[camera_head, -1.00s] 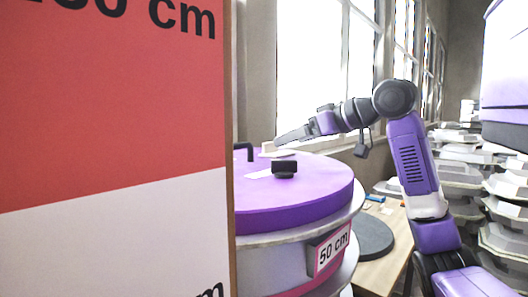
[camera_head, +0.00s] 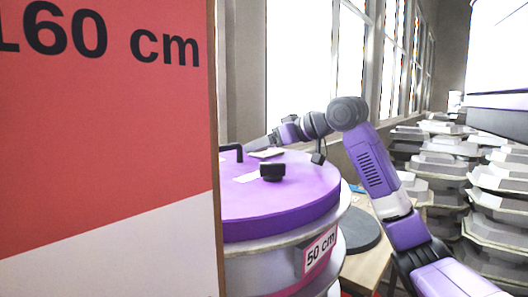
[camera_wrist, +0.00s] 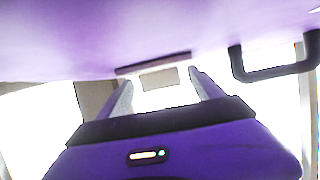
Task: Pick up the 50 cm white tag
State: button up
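A white tag (camera_head: 320,249) reading "50 cm", with a pinkish-red border, is fixed in a dark holder on the side of a round mould with a purple top (camera_head: 290,200) in the head view. My gripper (camera_head: 250,145) is far above and behind the tag, over the far side of the purple top. In the wrist view my gripper (camera_wrist: 163,92) has its two pale fingers apart with nothing seen held between them. The tag cannot be made out in the wrist view.
A large red and white board (camera_head: 110,130) reading "160 cm" blocks the left. Stacked grey moulds (camera_head: 500,205) stand right.

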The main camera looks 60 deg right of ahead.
jog(key=c, duration=1.1)
jog(key=shift+o, duration=0.2)
jog(key=shift+r, duration=0.1)
